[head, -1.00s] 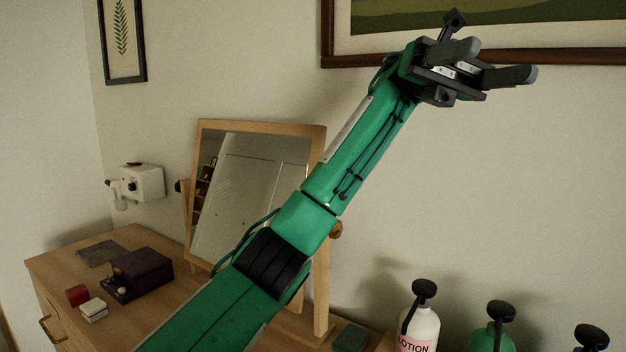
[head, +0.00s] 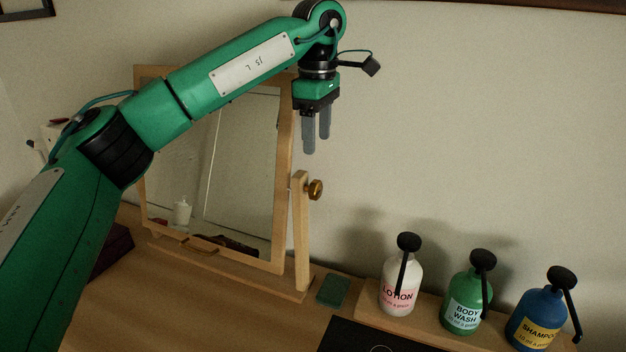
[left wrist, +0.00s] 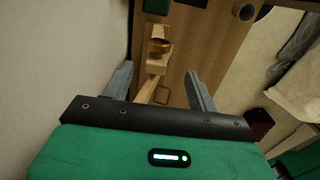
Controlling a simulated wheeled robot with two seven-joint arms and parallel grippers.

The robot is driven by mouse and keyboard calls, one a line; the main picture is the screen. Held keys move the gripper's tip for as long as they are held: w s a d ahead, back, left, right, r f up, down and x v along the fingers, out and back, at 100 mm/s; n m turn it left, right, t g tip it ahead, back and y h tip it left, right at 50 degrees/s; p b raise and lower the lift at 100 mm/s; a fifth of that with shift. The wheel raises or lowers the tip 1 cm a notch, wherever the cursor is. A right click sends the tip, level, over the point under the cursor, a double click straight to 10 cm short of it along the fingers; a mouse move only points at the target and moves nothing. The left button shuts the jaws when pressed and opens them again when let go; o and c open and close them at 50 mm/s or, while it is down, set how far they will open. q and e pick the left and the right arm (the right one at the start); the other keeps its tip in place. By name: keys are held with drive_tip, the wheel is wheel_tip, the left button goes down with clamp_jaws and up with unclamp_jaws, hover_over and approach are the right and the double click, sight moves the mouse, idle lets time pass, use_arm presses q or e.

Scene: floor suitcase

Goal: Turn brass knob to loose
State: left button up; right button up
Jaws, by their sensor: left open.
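The brass knob (head: 316,189) sits on the right side of the mirror's wooden post (head: 301,235), near its top. In the left wrist view the brass knob (left wrist: 158,47) shows ahead, between the two fingers in the picture. My left gripper (head: 316,145) points down, open and empty, a little above the knob and apart from it. Its fingers also show spread in the left wrist view (left wrist: 160,85). The tilted mirror (head: 215,170) in its wooden frame stands left of the knob, partly behind my left arm. My right gripper is not in view.
A lotion bottle (head: 401,285), a green body wash bottle (head: 467,302) and a blue shampoo bottle (head: 537,318) stand on a wooden riser at the right. A small green block (head: 333,289) lies near the post's foot. The wall is close behind.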

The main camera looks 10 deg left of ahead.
sight(317, 182)
use_arm(q)
wheel_tip(317, 182, down, 12)
drive_tip(key=shift+a+r+p, duration=0.1)
drive_tip(key=shift+r+p, duration=0.05)
drive_tip(key=shift+p, duration=1.05)
drive_tip(key=shift+c, duration=0.2)
